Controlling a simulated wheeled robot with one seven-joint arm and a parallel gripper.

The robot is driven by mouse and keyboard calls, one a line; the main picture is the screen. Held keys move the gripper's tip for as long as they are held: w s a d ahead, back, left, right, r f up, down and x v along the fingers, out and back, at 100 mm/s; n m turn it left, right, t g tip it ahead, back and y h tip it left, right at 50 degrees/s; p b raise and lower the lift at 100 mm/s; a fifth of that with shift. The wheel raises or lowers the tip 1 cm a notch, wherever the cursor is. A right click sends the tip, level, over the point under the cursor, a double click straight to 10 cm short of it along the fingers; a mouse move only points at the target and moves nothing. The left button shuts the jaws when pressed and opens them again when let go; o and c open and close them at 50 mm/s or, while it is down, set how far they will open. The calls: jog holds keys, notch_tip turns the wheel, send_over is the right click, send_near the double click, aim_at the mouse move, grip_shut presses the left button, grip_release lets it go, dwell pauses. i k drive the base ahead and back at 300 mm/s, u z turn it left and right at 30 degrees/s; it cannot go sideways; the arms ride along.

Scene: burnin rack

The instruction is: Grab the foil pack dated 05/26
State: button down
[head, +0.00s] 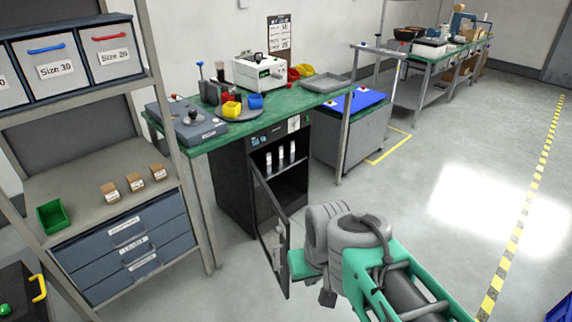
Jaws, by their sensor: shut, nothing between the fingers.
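Three slim pale packs stand upright in a row on the upper shelf of the open black cabinet (232,185): a left one (268,162), a middle one (281,158) and a right one (292,151). They may be the foil packs; any dates are too small to read. The cabinet door (272,240) stands swung open towards me. My gripper (327,298) is low in front of the cabinet, right of the open door. It is shut and empty, apart from the packs; its fingertips show only in small part.
The green bench (225,140) above the cabinet holds a white device (259,72) and bins. A shelf rack at left holds small brown boxes (134,182) and a green bin (54,217). A grey cart (345,135) stands right of the cabinet.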

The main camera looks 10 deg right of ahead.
aim_at(263, 156)
jog(key=z, duration=0.65)
jog(key=i, duration=0.6)
jog(key=z, duration=0.75)
jog(key=i, duration=1.6)
jog(key=u, duration=1.3)
jog(key=i, duration=0.5)
jog(key=u, duration=0.6)
